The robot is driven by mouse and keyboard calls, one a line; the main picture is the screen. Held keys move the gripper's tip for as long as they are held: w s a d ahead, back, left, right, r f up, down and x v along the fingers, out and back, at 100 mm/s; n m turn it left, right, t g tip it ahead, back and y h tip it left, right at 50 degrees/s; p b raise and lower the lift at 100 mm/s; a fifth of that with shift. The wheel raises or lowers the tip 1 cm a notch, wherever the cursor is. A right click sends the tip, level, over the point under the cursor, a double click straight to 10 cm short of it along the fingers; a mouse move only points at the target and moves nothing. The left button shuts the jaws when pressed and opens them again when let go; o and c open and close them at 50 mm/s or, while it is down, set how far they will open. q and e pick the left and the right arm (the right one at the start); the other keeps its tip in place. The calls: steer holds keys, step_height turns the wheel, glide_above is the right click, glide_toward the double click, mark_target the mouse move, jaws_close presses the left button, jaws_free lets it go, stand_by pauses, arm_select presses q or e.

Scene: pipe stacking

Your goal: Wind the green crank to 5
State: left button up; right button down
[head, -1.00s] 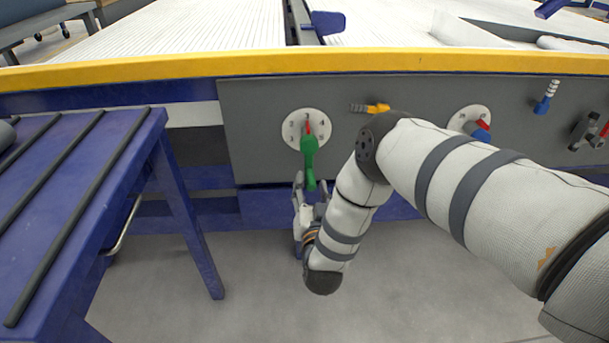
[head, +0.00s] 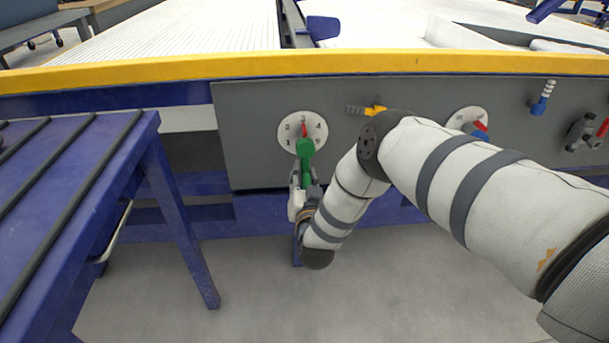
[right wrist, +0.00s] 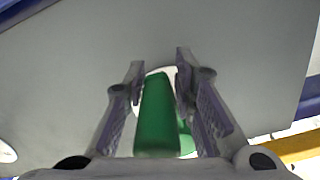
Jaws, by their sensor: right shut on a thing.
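The green crank (head: 305,150) is mounted on a white numbered dial (head: 289,132) on the grey panel. Its handle hangs down below the dial, and a red pointer (head: 303,128) points up near the 3. My right gripper (head: 303,180) is below the dial, shut on the lower part of the crank handle. In the right wrist view, the green handle (right wrist: 157,115) lies between the two fingers, with the white dial partly hidden behind it. My left gripper is not in view.
The grey panel (head: 245,155) also carries a yellow handle (head: 375,110), a second dial with a red and blue part (head: 479,130), a blue valve (head: 541,103) and a red-handled fitting (head: 602,128). A blue table (head: 150,200) stands at the left. The floor below is clear.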

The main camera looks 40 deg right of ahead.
steer(key=shift+m, duration=0.3)
arm_select(q)
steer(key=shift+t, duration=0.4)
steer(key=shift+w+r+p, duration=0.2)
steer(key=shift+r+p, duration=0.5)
steer(key=shift+p, duration=0.15)
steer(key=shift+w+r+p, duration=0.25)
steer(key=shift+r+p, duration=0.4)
steer(key=shift+p, duration=0.2)
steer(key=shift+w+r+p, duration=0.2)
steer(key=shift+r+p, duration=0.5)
steer(key=shift+p, duration=0.15)
arm_select(e)
steer(key=w+a+r+m, duration=0.1)
steer(key=r+m, duration=0.4)
steer(key=m, duration=0.6)
steer(key=w+a+r+m, duration=0.2)
steer(key=a+r+m, duration=0.2)
steer(key=m, duration=0.8)
steer(key=shift+a+r, duration=0.25)
steer(key=shift+r, duration=0.8)
steer(key=shift+m, duration=0.3)
steer(key=c, duration=1.5)
jaws_free()
steer(key=shift+c, duration=0.2)
steer(key=shift+o, duration=0.5)
steer(key=shift+r, duration=0.15)
steer(key=shift+w, duration=0.1)
